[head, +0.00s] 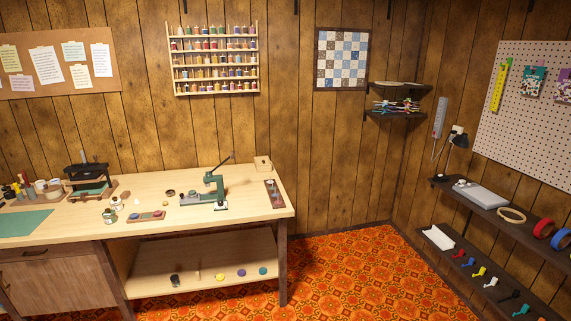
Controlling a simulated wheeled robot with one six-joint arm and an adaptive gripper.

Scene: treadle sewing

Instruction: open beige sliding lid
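I cannot clearly make out a beige sliding lid from this distance. A small beige wooden box (263,162) stands at the back right corner of the workbench (240,215), with a small dark spot on its front. A narrow brown case or tray (270,189) lies in front of it near the bench's right edge, with a lighter greyish part and something reddish at its lower end. Whether either has a sliding lid is too small to tell. My gripper is not in view.
A green lever press (217,188) stands left of the brown case. A black press (88,182) stands further left. Shelves (510,222) with a grey device and tape rolls line the right wall. The orange patterned floor (345,265) between bench and shelves is clear.

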